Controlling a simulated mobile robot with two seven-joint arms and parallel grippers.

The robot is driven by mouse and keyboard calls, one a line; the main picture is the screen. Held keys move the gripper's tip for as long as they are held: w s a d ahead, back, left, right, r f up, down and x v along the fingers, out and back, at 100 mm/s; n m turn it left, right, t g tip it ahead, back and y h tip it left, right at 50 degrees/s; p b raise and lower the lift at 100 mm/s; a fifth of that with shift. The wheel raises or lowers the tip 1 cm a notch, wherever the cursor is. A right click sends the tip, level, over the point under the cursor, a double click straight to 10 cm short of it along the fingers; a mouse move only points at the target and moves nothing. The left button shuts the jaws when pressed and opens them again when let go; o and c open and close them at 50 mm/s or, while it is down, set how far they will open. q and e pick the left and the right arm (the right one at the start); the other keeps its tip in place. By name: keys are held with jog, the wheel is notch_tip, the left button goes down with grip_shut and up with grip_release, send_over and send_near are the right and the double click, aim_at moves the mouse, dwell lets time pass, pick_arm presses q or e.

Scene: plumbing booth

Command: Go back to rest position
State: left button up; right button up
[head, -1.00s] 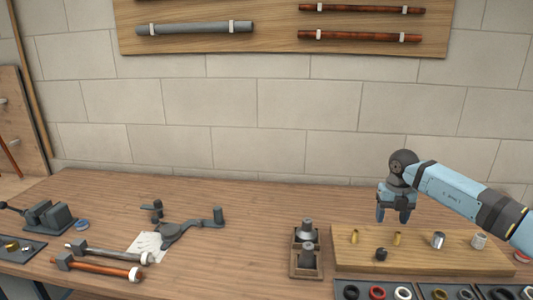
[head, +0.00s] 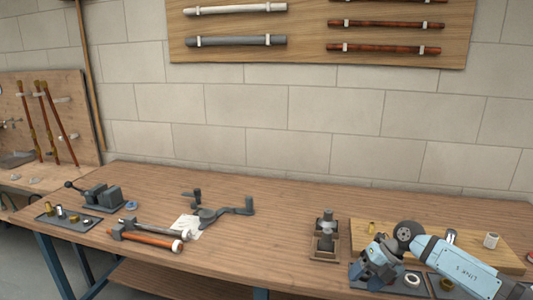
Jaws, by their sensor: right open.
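My right gripper (head: 376,268) is at the lower right in the head view, low over the front of the bench. Its arm comes in from the right edge. Its jaws are open, and I see nothing between them. It is in front of the wooden board with fittings (head: 505,258) and beside the small wooden holder (head: 325,248). My left gripper is not in view.
The wooden workbench (head: 280,215) has clear room in its middle and back. A vise (head: 97,195), a tray of fittings (head: 88,222), pipe tools (head: 150,237) and a grey pipe bender (head: 222,211) lie at left. Pipes hang on a wall panel (head: 310,50).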

jog(key=s+a+f+m+t+y, duration=0.1)
jog(key=s+a+m+t+y, duration=0.25)
jog(key=s+a+y, duration=0.4)
jog(key=s+a+f+m+t+y, duration=0.1)
jog(key=s+a+m+t+y, duration=0.25)
jog(key=a, duration=0.65)
jog(key=s+d+f+m+t+h, duration=0.1)
jog(key=s+d+f+m+h, duration=0.4)
jog(key=s+m, duration=0.35)
jog(key=s+d+f+m+t+h, duration=0.2)
jog(key=s+f+m+h, duration=0.4)
jog(key=m, duration=0.3)
jog(key=s+d+f+m+t+h, duration=0.1)
jog(key=s+d+f+m+h, duration=0.3)
jog(key=s+f+m, duration=0.35)
pick_arm(q)
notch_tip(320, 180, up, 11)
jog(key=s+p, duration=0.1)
jog(key=p, duration=1.1)
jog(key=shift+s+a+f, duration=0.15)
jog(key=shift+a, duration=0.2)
pick_arm(e)
notch_tip(320, 180, up, 13)
jog(key=s, duration=0.1)
jog(key=shift+d, duration=0.2)
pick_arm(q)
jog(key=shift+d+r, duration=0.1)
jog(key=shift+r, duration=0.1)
pick_arm(e)
jog(key=shift+r, duration=0.1)
